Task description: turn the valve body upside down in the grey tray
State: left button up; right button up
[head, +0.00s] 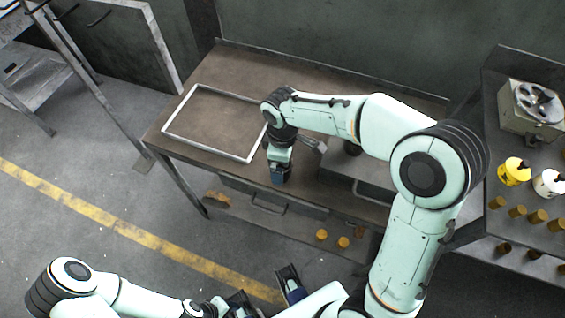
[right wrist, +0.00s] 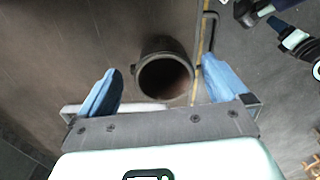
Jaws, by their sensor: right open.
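The right gripper (head: 281,172) points down at the workbench, just right of the pale-rimmed tray (head: 207,149). In the right wrist view its blue fingers (right wrist: 160,78) are spread apart. A dark hollow cylinder, which looks like the valve body (right wrist: 143,78), stands between them with its open end toward the camera. I see gaps on both sides of it. In the head view my arm and gripper seem to hide this cylinder. The left gripper (head: 265,290) is low in the head view, away from the bench, with its fingers apart.
The tray's inside looks empty. A side bench (head: 510,145) at right carries a machine (head: 533,105), yellow and white containers and several small brass parts. Drawer handles (head: 268,208) stick out in front.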

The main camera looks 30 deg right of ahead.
notch_tip(320, 180, up, 9)
jog(key=p, duration=0.1)
jog(key=shift+r, duration=0.2)
dwell(0.5)
